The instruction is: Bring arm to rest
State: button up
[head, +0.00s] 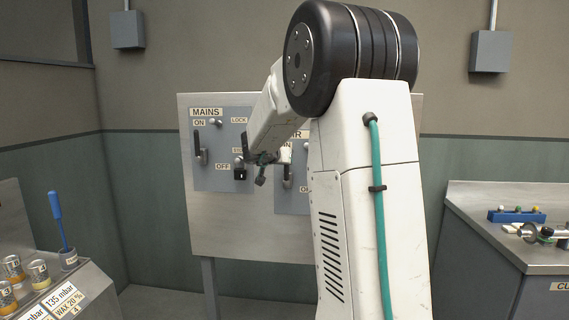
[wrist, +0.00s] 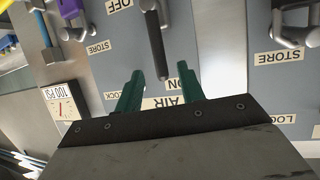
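My arm (head: 355,170) stands raised in the middle of the head view, its forearm reaching towards a wall panel. My gripper (head: 265,162) is small there, in front of the panel between the MAINS and AIR plates. In the wrist view my gripper (wrist: 160,88) shows two green fingers spread apart with nothing held between them. They are at the AIR plate (wrist: 217,75), whose labels look upside down. A lever with a dark handle (wrist: 157,52) points towards the gap between the fingertips; I cannot tell whether they touch it.
The MAINS plate (head: 222,180) carries a lever (head: 201,157) and a black padlock (head: 240,174). My arm hides much of the AIR plate. Benches stand left (head: 95,296) and right (head: 492,240).

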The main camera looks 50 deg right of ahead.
jog(key=shift+v, duration=0.8)
